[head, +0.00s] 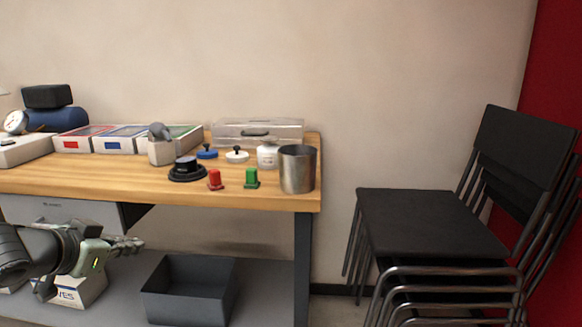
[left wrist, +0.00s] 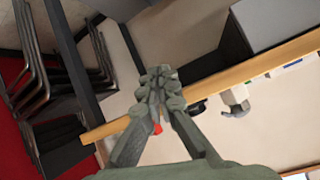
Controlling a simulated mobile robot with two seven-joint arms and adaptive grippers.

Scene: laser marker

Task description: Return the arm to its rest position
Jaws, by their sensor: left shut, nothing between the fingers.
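My left gripper (head: 128,245) is in the lower left of the head view, in front of the workbench (head: 225,195) and below the level of its top. Its fingers are shut with nothing between them. In the left wrist view the gripper's fingers (left wrist: 160,92) meet at the tips. Behind them the bench edge runs diagonally, and a small part of a red thing (left wrist: 157,129) shows between the fingers, apart from them. My right gripper is in neither view.
On the bench stand a metal cup (head: 298,170), a red button (head: 215,179), a green button (head: 252,178), a black round base (head: 187,172) and several bins. A grey open box (head: 188,290) sits on the lower shelf. Stacked black chairs (head: 430,225) stand at the right, with bare floor between.

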